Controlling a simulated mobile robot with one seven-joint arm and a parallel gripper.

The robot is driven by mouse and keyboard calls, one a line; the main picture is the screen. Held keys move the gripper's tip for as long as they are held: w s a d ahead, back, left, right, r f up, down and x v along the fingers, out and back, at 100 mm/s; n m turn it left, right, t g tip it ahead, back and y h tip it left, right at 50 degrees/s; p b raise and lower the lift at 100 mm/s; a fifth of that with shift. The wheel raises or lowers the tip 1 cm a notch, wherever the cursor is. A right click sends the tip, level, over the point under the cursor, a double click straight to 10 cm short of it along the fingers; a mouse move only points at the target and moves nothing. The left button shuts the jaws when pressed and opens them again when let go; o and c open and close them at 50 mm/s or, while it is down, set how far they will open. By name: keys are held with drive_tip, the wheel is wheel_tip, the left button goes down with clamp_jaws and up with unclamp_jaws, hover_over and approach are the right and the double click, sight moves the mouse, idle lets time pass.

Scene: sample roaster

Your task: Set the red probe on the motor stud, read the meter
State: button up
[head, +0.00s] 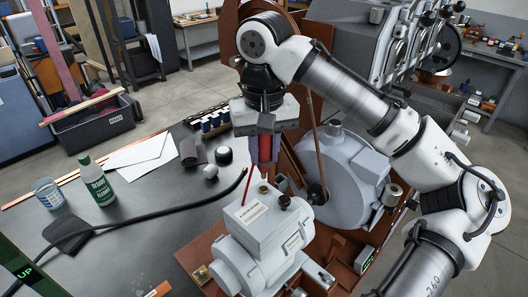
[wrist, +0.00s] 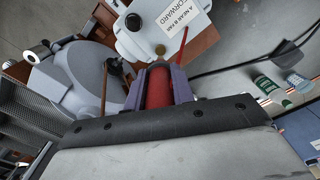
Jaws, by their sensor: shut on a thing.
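My gripper (head: 264,158) is shut on the red probe (head: 265,148), which points down above the grey motor's terminal box (head: 258,222). In the wrist view the red probe (wrist: 158,86) sits between the purple fingers. A small brass stud (head: 264,188) is just below the probe's lower end; it also shows in the wrist view (wrist: 160,49). I cannot tell whether the tip touches it. A dark stud (head: 284,201) stands beside it.
A black cable (head: 150,212) runs across the grey bench. The large grey blower housing (head: 340,180) stands close to the right of my gripper.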

drive_tip(key=shift+r, duration=1.9)
